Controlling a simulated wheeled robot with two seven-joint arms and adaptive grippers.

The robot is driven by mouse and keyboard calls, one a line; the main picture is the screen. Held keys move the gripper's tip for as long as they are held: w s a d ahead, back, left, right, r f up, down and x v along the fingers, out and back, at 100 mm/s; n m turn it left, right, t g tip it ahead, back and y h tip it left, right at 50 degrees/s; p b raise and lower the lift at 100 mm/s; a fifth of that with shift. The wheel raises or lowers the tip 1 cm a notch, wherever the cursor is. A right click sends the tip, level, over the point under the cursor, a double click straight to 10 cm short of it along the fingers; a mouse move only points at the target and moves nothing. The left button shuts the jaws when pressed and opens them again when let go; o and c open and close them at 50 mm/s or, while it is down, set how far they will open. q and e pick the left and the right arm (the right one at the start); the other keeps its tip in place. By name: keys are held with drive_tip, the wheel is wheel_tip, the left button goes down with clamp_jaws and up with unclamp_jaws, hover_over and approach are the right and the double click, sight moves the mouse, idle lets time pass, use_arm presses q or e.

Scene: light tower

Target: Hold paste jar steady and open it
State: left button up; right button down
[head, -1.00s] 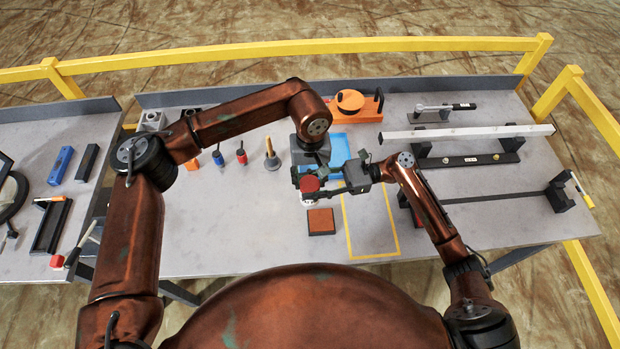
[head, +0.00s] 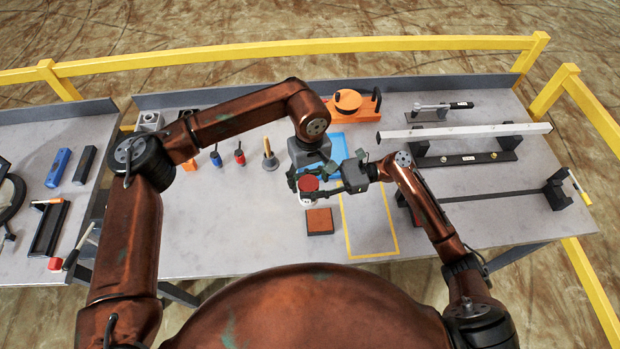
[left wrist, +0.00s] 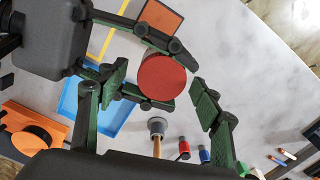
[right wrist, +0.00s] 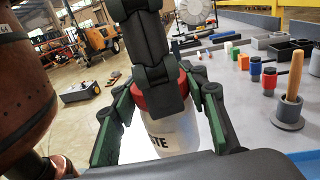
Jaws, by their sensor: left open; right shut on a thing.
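The paste jar is white with a red lid (head: 309,184) and dark lettering. It is upright near the front middle of the table. My right gripper (right wrist: 165,132) is shut on the jar's white body (right wrist: 172,134), with a finger on each side below the lid. My left gripper (left wrist: 160,90) is open just above the lid, its fingers spread to either side. The red lid top (left wrist: 162,77) shows between those fingers in the left wrist view, and I see no finger clearly touching it. The jar's bottom is hidden, so I cannot tell whether it rests on the table.
A reddish-brown square block (head: 320,221) lies just in front of the jar. A blue tray (head: 338,150) and a yellow taped outline (head: 385,215) are close by. A wooden-handled tool (head: 269,157) stands to the left.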

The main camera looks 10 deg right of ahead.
use_arm(q)
drive_tip(key=shift+r, duration=2.35)
drive_tip(key=shift+c, duration=0.4)
wheel_tip(320, 180, up, 3)
drive_tip(key=m, duration=0.3)
drive_tip(key=shift+f, duration=3.95)
drive_tip(key=shift+c, duration=0.2)
drive_tip(key=c, duration=1.2)
drive_tip(key=shift+n, duration=1.5)
drive_tip(key=o, duration=1.3)
